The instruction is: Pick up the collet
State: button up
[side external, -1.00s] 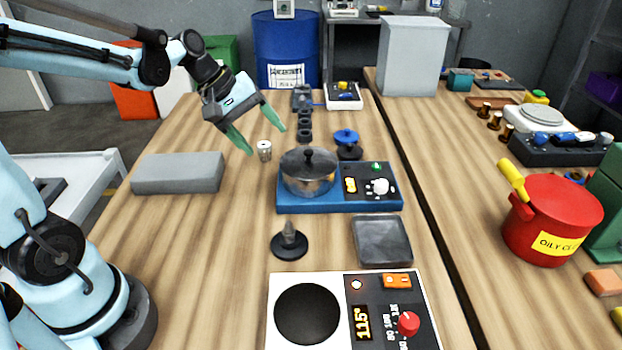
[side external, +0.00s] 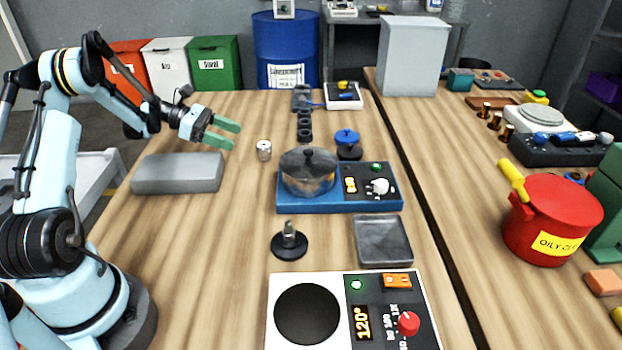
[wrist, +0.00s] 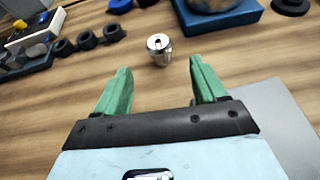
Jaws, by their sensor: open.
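The collet (side external: 264,151) is a small silver cylinder standing upright on the wooden bench, left of the blue unit with the pot. In the wrist view the collet (wrist: 159,49) shows a dark hole in its top and sits just beyond the fingertips, roughly centred between them. My gripper (side external: 236,136) is open and empty, tilted to near level, with its green fingers pointing right toward the collet and apart from it. Both fingers of my gripper (wrist: 160,64) are spread in the wrist view, with bare bench between them.
A grey block (side external: 178,173) lies below my gripper. Black rings (side external: 305,125) stand in a row behind the collet. A steel pot (side external: 308,175) on a blue unit (side external: 295,206) is to its right. The bench in front of the collet is clear.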

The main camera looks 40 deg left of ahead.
aim_at(271, 148)
jog(key=x, duration=1.2)
jog(key=shift+a, duration=0.1)
jog(key=c, duration=1.1)
jog(key=shift+c, duration=0.4)
jog(key=shift+r, duration=0.1)
